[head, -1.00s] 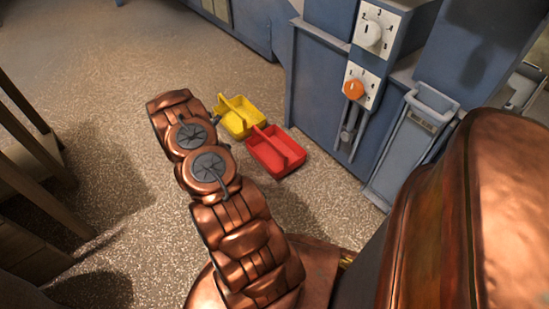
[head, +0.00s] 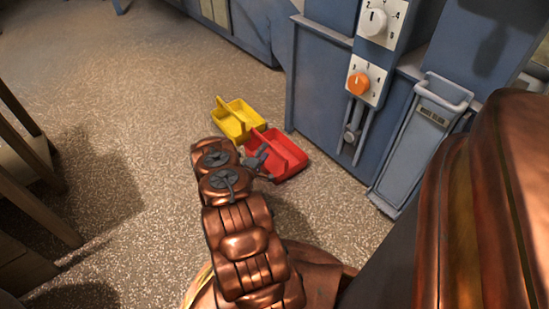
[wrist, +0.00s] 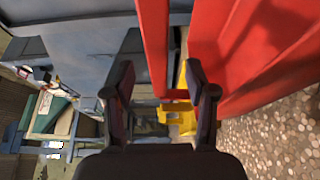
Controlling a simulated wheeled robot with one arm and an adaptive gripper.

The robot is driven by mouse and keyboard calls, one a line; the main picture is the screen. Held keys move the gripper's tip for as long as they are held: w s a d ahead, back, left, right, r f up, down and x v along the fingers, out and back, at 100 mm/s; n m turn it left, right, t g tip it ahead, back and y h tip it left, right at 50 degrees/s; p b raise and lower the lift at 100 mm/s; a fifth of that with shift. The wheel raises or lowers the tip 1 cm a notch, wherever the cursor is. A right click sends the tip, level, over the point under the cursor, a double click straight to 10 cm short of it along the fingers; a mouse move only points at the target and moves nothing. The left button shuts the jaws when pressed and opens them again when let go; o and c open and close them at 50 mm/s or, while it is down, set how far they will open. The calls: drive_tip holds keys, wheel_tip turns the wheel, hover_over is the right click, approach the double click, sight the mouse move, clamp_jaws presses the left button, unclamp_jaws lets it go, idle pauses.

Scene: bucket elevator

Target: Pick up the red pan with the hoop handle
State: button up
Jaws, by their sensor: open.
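The red pan (head: 285,163) sits on the speckled floor, with its hoop handle running across its top. In the wrist view the red pan (wrist: 265,60) fills the upper right, close to the camera. Its red handle bar (wrist: 154,45) appears in line with the gap between my fingers. My gripper (wrist: 158,80) is open, one finger on each side of that gap. In the head view my gripper (head: 262,160) is at the left part of the red pan. Whether the fingers touch the handle cannot be told.
A yellow pan (head: 238,121) sits on the floor just behind and left of the red one. A blue-grey machine with a white dial (head: 374,22), an orange knob (head: 358,84) and a grey bucket (head: 418,140) stands at right. Wooden legs (head: 35,190) stand at left. Floor between is clear.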

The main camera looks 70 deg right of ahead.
drive_tip(key=shift+d+r+b, duration=0.2)
drive_tip(key=shift+d+b, duration=1.35)
drive_tip(key=shift+d, duration=1.25)
clamp_jaws()
